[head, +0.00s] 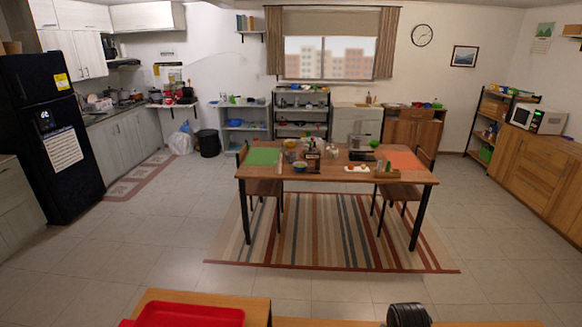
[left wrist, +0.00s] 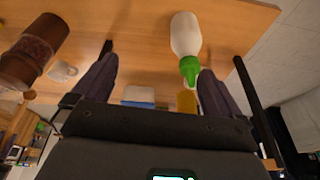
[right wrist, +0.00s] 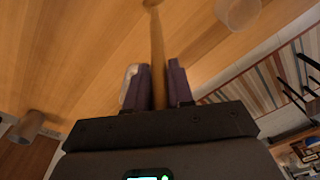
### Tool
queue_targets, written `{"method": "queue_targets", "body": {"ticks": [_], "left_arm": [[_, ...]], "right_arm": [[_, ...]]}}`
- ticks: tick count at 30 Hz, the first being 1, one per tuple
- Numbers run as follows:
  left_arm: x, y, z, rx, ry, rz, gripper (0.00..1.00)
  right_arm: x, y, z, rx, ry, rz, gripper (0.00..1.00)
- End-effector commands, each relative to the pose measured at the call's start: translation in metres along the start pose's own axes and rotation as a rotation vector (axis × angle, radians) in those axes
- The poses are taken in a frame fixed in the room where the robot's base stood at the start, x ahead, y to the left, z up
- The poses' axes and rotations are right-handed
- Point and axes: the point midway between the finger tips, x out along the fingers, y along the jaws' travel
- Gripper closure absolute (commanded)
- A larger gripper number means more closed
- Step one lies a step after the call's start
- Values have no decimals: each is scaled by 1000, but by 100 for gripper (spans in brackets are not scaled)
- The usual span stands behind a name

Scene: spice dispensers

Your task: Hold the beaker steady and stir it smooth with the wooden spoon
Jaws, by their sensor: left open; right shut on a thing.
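The wooden spoon (right wrist: 157,42) is between the fingers of my right gripper (right wrist: 158,67), which is shut on its handle. Its far end reaches the top edge of the right wrist view, where the head is partly cut off. A clear, pale vessel (right wrist: 238,12), likely the beaker, stands on the wooden tabletop to the right of the spoon, apart from it and cut by the frame edge. My left gripper (left wrist: 157,66) is open, with nothing held between its fingers. I cannot make out the beaker in the left wrist view.
In the left wrist view, a white bottle with a green cap (left wrist: 186,38), a brown cylinder (left wrist: 38,48) and a small white cup (left wrist: 62,71) are nearby. A red tray (head: 190,314) sits on the near table (head: 255,306). A dining table (head: 335,178) stands farther off.

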Motion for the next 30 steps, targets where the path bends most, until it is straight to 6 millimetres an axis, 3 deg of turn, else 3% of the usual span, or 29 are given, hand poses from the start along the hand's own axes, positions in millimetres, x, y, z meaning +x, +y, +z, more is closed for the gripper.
{"method": "queue_targets", "body": {"ticks": [1, 6, 13, 19, 30], "left_arm": [[2, 0, 1, 1, 0, -1, 0], [5, -1, 2, 5, -1, -5, 0], [7, -3, 3, 11, -2, -9, 0], [8, -3, 4, 12, -2, -10, 0], [8, -1, 3, 4, -1, -3, 0]], "right_arm": [[7, -12, 25, -92, -7, -7, 100], [16, -41, 90, -358, -16, -23, 100], [16, -64, 153, -603, -24, -36, 100], [13, -72, 178, -702, -28, -40, 100], [12, -73, 183, -719, -28, -41, 100]]}}
